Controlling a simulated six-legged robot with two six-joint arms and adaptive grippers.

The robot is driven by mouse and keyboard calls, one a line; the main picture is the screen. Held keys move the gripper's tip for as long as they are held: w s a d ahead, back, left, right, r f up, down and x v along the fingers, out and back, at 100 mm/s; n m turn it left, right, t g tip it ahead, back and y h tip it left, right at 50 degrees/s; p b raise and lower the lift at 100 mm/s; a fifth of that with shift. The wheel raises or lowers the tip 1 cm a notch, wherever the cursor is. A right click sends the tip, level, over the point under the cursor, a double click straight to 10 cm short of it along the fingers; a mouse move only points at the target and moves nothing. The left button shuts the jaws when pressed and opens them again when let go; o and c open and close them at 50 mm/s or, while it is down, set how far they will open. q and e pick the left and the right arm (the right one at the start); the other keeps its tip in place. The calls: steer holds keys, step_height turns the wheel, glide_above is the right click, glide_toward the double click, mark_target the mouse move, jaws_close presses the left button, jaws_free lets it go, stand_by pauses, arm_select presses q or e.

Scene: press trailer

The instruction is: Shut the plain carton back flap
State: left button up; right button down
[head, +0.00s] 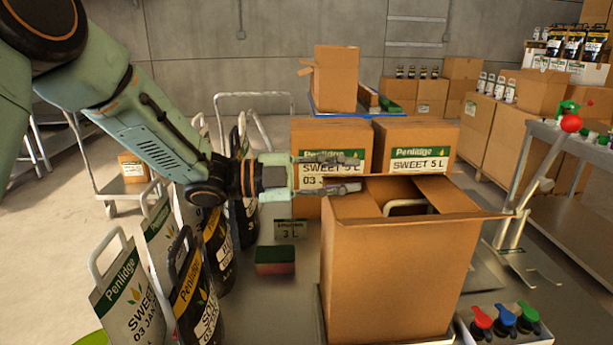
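The plain carton (395,275) stands upright in front of me with its top at least partly open. A white handle (405,205) shows inside it. One flap (447,194) slopes across the right part of the opening. A thin brown edge runs along the back of the opening; I cannot tell for sure whether it is the back flap seen edge-on. My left gripper (358,174) reaches in from the left at the carton's back left corner. Its two fingers are apart, near that edge. I cannot tell whether they touch it. My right gripper is not in view.
Penlidge cartons (418,148) stand close behind. Penlidge pouches (195,285) stand at the left, below my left arm. A lever with a red knob (571,123) rises at the right. Red, blue and green taps (505,320) sit at the front right. A sponge-like block (275,261) lies left of the carton.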

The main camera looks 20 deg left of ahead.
arm_select(q)
steer(key=v, duration=0.7)
